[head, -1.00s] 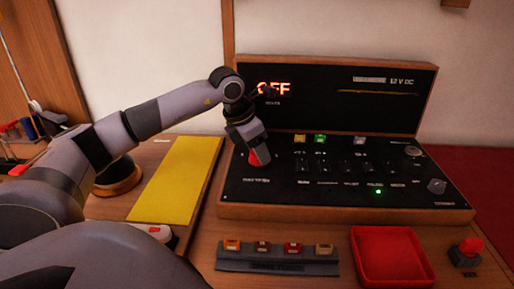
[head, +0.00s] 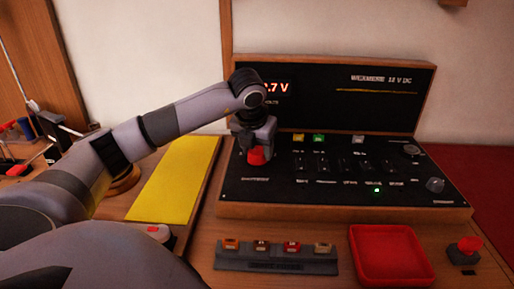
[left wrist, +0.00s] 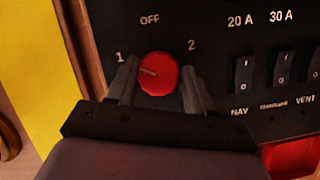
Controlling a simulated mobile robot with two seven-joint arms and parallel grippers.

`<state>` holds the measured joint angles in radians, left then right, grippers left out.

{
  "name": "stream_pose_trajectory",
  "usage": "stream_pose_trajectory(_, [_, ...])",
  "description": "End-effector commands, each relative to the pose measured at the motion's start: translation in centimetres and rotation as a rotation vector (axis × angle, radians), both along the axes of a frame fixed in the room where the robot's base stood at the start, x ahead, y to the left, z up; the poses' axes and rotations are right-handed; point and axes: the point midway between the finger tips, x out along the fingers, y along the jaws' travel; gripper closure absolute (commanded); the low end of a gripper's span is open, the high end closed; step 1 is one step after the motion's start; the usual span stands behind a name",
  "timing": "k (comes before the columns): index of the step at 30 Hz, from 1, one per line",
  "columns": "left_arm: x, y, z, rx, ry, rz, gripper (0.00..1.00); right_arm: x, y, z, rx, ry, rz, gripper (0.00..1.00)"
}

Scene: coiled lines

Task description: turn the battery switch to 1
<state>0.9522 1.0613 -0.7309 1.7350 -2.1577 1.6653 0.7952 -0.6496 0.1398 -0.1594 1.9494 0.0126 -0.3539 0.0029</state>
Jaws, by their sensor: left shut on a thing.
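The battery switch is a red round knob (head: 257,156) at the left end of the black panel (head: 240,190). In the left wrist view the knob (left wrist: 158,74) has a pale pointer line aimed left, a little below the printed 1. OFF is printed above it and 2 at its upper right. My left gripper (head: 256,150) is over the knob, and in the left wrist view its two fingers (left wrist: 157,85) stand on either side of the knob, shut on it. My right gripper is not in view.
The panel also carries several black rocker switches (head: 344,165), a lit green lamp (head: 377,190) and grey knobs (head: 435,185) at the right. In front stand a fuse rack (head: 276,262), a red tray (head: 388,257) and a red-topped button (head: 468,246). A yellow mat (head: 175,180) lies left.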

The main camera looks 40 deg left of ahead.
Motion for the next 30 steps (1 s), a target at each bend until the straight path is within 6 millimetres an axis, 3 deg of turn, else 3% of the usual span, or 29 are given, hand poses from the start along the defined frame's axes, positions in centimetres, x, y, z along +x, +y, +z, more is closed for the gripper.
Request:
stream_pose_trajectory(15, [0.06,0.13,0.19,0.002,-0.004,0.025,0.79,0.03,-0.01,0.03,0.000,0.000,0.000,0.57])
stream_pose_trajectory(16, [0.06,0.13,0.19,0.002,-0.004,0.025,0.46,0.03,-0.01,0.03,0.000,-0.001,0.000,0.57])
stream_pose_trajectory(18, [0.05,0.12,0.17,0.002,-0.004,0.025,0.24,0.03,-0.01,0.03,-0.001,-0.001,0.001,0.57])
stream_pose_trajectory(30, [-0.19,-0.14,0.86,0.000,-0.004,0.022,0.24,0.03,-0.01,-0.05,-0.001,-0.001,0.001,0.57])
